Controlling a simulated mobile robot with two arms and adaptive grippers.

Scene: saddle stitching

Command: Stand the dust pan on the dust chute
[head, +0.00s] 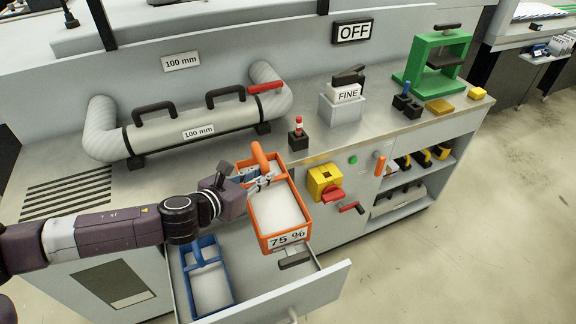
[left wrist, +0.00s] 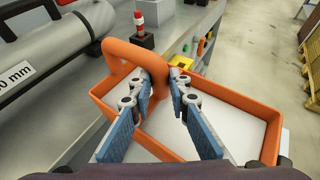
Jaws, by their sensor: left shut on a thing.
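In the left wrist view, the blue finger pads of the left gripper (left wrist: 160,88) close on the orange handle (left wrist: 124,52). A slotted grille (head: 68,190) lies in the bench top at the left; I cannot tell whether it is the dust chute. My right gripper is not in view.
The open drawer (head: 323,289) holds a blue divided pan (head: 229,277). A grey pipe (head: 208,123) with black handles lies along the bench back. A red-topped post (head: 298,136) and a yellow switch (head: 322,180) are close to the orange pan. Bench space before the pipe is clear.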

